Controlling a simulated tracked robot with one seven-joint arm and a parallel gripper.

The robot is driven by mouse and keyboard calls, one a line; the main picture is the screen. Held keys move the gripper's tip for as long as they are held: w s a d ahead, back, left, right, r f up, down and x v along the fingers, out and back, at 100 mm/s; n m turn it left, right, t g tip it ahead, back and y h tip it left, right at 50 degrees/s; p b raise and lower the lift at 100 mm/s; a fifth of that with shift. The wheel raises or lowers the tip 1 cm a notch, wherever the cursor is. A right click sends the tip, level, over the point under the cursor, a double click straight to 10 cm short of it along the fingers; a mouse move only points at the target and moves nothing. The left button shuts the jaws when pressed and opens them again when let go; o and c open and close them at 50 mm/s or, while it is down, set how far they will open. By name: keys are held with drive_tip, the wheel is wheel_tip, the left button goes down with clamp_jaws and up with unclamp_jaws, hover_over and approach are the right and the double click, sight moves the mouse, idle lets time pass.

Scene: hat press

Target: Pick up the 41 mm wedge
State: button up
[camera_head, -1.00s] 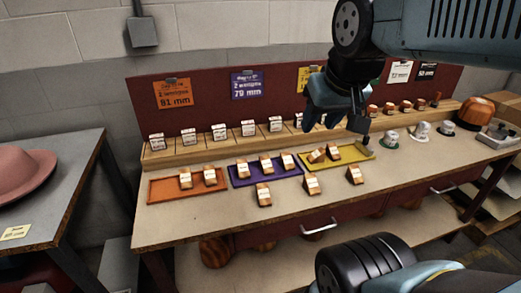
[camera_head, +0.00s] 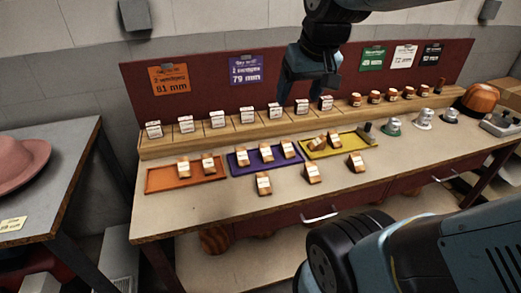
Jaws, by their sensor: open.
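Several wooden wedges with white labels stand in a row on the back shelf, from the far left one (camera_head: 153,129) to the right one (camera_head: 325,103). More wedges lie on the orange tray (camera_head: 156,187), the purple tray (camera_head: 234,168) and the yellow tray (camera_head: 350,150). Three stand on the bare bench in front: a left one (camera_head: 264,184), a middle one (camera_head: 312,174) and a right one (camera_head: 356,162). The labels are too small to read, so I cannot tell which is 41 mm. My gripper (camera_head: 309,92) is open and empty, its fingers pointing down in front of the back board, above the shelf's right-hand wedges.
Orange (camera_head: 169,79), purple (camera_head: 247,70) and green (camera_head: 373,59) cards hang on the red board. Small hat-like metal pieces (camera_head: 424,119) stand at the bench's right. A side table (camera_head: 50,190) with a pink hat is at left.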

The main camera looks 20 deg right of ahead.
drive_tip(key=w+f+g, duration=0.2)
drive_tip(key=w+f, duration=0.4)
drive_tip(key=w, duration=0.6)
drive_tip(key=g, duration=0.3)
hover_over(264, 145)
wheel_tip(264, 145, down, 13)
drive_tip(key=shift+n, duration=0.3)
wheel_tip(264, 145, down, 14)
drive_tip(key=shift+r, duration=0.15)
drive_tip(key=c, duration=1.1)
